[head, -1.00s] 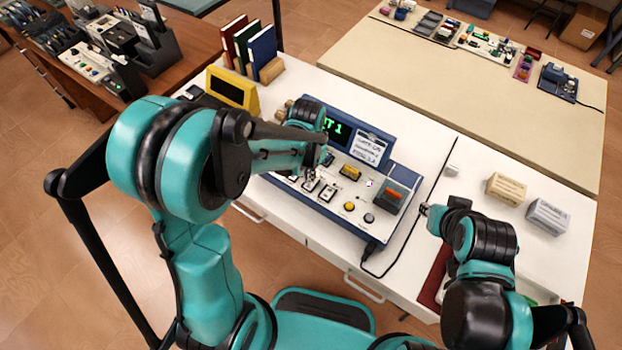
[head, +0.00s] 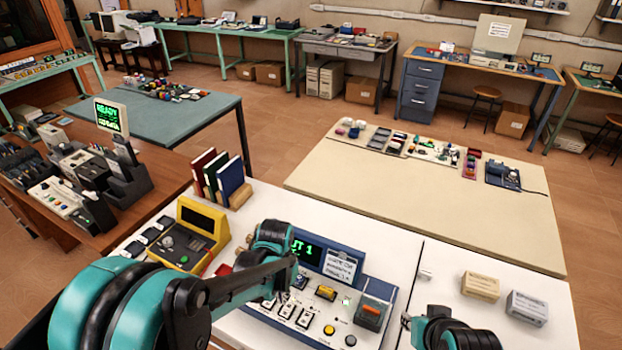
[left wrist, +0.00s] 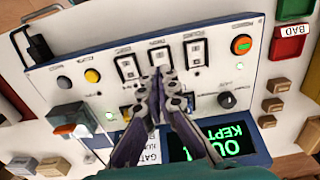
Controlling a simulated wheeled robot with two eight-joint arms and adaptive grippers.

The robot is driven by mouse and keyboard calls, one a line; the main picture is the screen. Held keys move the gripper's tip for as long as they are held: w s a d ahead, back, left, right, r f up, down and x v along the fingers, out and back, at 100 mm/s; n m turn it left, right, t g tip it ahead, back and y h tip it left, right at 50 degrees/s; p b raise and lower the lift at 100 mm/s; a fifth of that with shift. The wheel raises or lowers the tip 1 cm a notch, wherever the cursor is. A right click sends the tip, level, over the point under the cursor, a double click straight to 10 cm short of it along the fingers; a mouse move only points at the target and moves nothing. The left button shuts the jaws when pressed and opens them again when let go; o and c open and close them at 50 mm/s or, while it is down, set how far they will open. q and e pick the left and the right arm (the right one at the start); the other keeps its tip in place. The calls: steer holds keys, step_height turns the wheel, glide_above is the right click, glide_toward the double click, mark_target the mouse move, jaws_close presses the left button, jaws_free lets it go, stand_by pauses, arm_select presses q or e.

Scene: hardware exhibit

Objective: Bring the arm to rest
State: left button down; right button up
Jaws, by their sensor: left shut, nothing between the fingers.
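My left arm comes in from the left in the head view and reaches over a blue-edged control panel (head: 318,326). Its gripper (head: 274,297) hangs over the panel's switches, partly hidden by the wrist. In the left wrist view the gripper's fingers (left wrist: 162,74) are together with nothing between them. They are over the row of rocker switches (left wrist: 158,58); whether they touch is unclear. The panel's green-lit display (left wrist: 217,143) is partly hidden behind the fingers. My right gripper (head: 407,319) shows only a small tip at the lower right, its jaws unclear.
A yellow-framed device (head: 196,222) and upright books (head: 230,178) stand left of the panel. Two small boxes (head: 481,286) are at the right. A beige table (head: 420,205) behind has a large bare area. A black cable runs along the panel's right side.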

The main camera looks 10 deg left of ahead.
arm_select(q)
steer(key=s+a+r+n+t+b, duration=0.4)
steer(key=s+r+t, duration=0.3)
steer(key=s, duration=0.3)
steer(key=shift+s+a+r+b, duration=0.15)
steer(key=shift+a+r+b, duration=0.2)
steer(key=shift+r+b, duration=0.25)
stand_by(0.5)
